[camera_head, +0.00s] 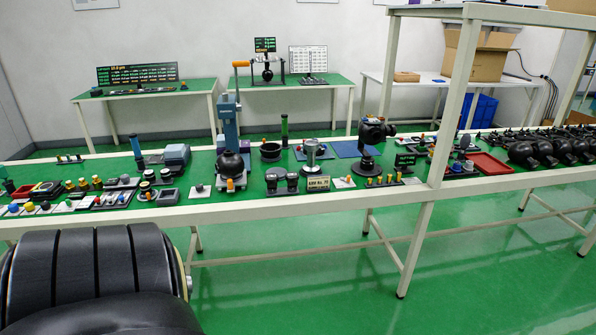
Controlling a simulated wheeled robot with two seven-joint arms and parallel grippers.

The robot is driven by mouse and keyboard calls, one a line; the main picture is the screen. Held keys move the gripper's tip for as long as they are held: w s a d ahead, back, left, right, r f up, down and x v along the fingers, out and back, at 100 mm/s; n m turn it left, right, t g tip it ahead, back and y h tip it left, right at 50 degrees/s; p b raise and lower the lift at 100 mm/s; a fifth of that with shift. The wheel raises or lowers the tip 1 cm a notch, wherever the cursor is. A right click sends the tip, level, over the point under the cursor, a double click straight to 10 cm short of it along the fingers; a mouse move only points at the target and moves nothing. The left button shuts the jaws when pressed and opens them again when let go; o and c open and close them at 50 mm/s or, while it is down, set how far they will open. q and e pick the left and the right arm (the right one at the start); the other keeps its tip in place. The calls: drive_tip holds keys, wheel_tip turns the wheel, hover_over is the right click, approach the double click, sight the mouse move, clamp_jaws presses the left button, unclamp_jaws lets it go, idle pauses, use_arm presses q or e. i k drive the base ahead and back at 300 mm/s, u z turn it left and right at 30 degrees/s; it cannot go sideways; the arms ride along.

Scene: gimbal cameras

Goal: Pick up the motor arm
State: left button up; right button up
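I cannot tell for certain which part is the motor arm. A row of several black rounded parts (524,153) lies at the right end of the long green-topped table (400,188). Behind them is a row of slimmer dark parts (498,137), too small to make out. A black assembly (375,132) stands upright on a round base right of the table's middle. Neither of my grippers is in view.
A blue press (228,125) with an orange handle stands mid-table. A red tray (489,163) lies near the right parts. A white post (452,100) rises at the front edge. Small fixtures crowd the left. A black ribbed body (95,270) fills the lower left; open floor lies in front.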

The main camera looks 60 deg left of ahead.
sight(271, 179)
drive_tip(key=u, duration=0.15)
drive_tip(key=i, duration=1.6)
drive_tip(key=u, duration=0.7)
